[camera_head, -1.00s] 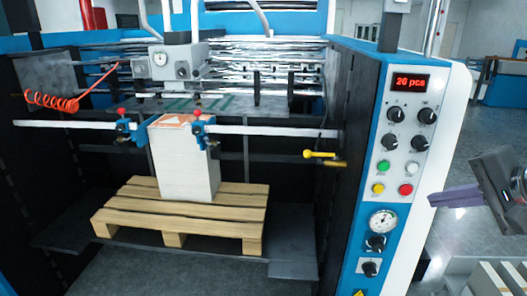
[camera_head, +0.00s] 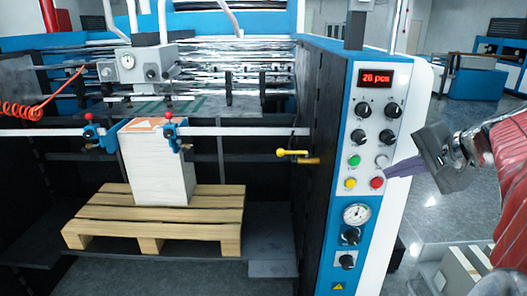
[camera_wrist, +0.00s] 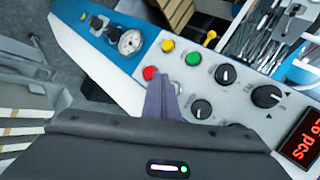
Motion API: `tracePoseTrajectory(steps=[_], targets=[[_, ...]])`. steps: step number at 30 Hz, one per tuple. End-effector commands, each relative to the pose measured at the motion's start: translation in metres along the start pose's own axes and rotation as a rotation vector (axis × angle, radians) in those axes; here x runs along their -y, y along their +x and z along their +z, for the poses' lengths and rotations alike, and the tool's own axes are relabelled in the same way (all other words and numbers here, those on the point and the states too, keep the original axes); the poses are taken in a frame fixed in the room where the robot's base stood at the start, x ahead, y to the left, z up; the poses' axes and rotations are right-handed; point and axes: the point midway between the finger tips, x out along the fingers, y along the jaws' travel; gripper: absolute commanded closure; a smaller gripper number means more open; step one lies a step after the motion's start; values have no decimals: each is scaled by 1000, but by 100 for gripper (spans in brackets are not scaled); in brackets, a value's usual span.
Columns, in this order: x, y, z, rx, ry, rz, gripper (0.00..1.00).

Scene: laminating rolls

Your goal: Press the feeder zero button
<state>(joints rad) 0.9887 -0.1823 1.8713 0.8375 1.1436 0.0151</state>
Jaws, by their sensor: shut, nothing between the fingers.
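The control panel (camera_head: 366,130) on the machine's right side has several knobs and buttons. Its lower buttons are a green one (camera_head: 354,160), a pale grey one (camera_head: 382,160), a yellow one (camera_head: 350,183) and a red one (camera_head: 376,183). Their labels are too small to read, so I cannot tell which is feeder zero. My gripper (camera_head: 389,172) is shut and empty, with its purple fingertips by the panel's right edge near the red and grey buttons.
A red-lit counter display (camera_head: 377,78) tops the panel. A pressure gauge (camera_head: 356,214) sits below the buttons. A yellow-handled lever (camera_head: 293,153) sticks out left of the panel. A paper stack (camera_head: 157,165) stands on a wooden pallet (camera_head: 165,212) in the machine.

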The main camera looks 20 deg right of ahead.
Motion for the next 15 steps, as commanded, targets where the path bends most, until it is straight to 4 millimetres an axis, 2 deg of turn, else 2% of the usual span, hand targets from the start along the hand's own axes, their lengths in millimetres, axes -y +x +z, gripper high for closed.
tracePoseTrajectory(steps=[6, 15], targets=[[7, 9, -7, -1, 0, 0, 100], [7, 10, -8, -2, 1, 0, 100]])
